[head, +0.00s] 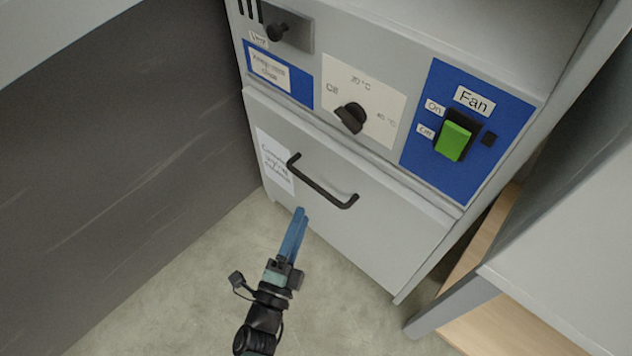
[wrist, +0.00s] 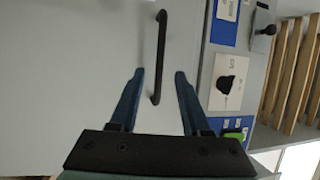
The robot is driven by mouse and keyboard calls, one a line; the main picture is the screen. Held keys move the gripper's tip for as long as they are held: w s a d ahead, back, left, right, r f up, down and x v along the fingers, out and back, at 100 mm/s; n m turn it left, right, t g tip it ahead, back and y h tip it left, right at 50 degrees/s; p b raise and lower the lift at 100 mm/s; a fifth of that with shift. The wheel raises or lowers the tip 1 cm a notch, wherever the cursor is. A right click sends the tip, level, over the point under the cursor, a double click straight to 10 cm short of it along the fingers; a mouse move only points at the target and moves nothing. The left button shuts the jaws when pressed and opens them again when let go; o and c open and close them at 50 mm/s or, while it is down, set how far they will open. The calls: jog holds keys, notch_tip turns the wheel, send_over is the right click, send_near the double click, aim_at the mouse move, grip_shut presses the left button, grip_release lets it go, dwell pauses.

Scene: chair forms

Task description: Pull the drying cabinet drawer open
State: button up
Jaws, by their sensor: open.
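The drying cabinet (head: 425,160) is light grey. Its drawer (head: 365,248) sits low on the front, with a black bar handle (head: 322,184) and a white paper label. The drawer front looks flush with the cabinet. My gripper (head: 299,210) has blue fingers and is in front of the drawer, just below the handle in the head view. In the wrist view my gripper (wrist: 158,74) is open, and the black handle (wrist: 160,58) shows between and beyond the fingertips. The fingers do not close on it. Whether they touch it I cannot tell.
Above the drawer are a temperature knob (head: 350,117), a green fan switch (head: 453,141) on a blue panel, and a vent knob (head: 276,32). A dark panel (head: 110,140) stands at the left and a grey table (head: 560,230) at the right. Bare floor (head: 190,290) lies before the drawer.

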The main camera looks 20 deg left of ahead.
aim_at(313, 184)
jog(key=w, duration=0.3)
jog(key=w+r+b, duration=0.1)
jog(key=w, duration=0.1)
jog(key=w+b, duration=0.1)
jog(key=w, duration=0.2)
jog(key=shift+w+a+r, duration=0.2)
jog(key=shift+w+r, duration=0.1)
jog(key=shift+w, duration=0.05)
grip_shut()
dwell(0.9)
